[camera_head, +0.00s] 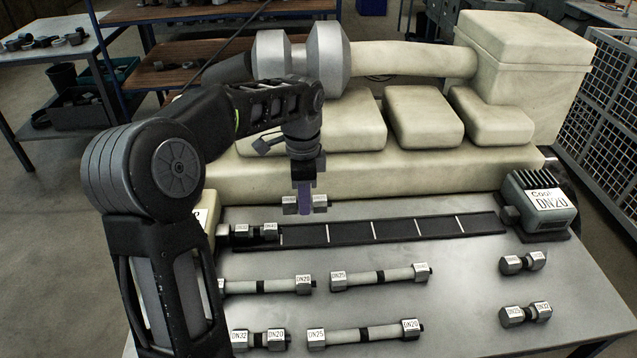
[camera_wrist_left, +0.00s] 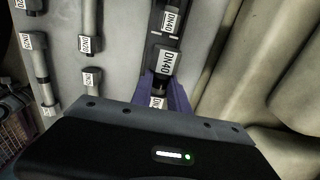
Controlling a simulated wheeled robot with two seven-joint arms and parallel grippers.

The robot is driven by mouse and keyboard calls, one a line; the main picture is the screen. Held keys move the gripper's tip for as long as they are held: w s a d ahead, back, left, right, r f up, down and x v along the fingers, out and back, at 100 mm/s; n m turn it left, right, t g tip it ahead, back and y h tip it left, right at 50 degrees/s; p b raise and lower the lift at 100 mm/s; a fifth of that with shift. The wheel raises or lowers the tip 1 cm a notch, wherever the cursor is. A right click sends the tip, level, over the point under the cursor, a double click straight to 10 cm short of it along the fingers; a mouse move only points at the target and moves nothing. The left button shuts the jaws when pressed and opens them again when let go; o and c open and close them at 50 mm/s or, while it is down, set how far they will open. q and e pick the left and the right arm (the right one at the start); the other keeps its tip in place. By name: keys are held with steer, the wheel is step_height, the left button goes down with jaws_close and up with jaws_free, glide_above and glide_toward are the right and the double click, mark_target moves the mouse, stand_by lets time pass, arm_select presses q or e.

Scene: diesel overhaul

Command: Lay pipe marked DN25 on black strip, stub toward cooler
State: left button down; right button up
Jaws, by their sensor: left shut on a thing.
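My left gripper (camera_head: 304,200) points down over the back edge of the black strip (camera_head: 400,229). It is shut on a short grey pipe piece (camera_head: 320,201) with a hex block at each end, held above the strip. In the left wrist view a block reading DN40 (camera_wrist_left: 166,62) shows just beyond the purple fingers (camera_wrist_left: 160,98); the label between them is partly hidden. A longer pipe marked DN25 (camera_head: 345,335) at its left end and apparently DN20 at its right lies on the table front. The cooler (camera_head: 540,201), labelled DN20, stands at the strip's right end. My right gripper is out of view.
A short piece (camera_head: 255,232) lies on the strip's left end; the rest of the strip is bare. Other pipes (camera_head: 380,276) and short fittings (camera_head: 525,314) lie in front. A cream engine block (camera_head: 400,177) rises behind. My left arm hides the table's left part.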

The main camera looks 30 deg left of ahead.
arm_select(q)
steer(key=shift+s+r, duration=0.1)
steer(key=shift+s, duration=0.15)
steer(key=shift+w, duration=0.1)
steer(key=b, duration=0.4)
glide_above(305, 235)
step_height(305, 235, down, 5)
steer(key=shift+r, duration=0.2)
steer(key=shift+f+b, duration=0.85)
steer(key=shift+f, duration=0.7)
steer(key=shift+f, duration=0.15)
steer(key=c, duration=1.2)
jaws_free()
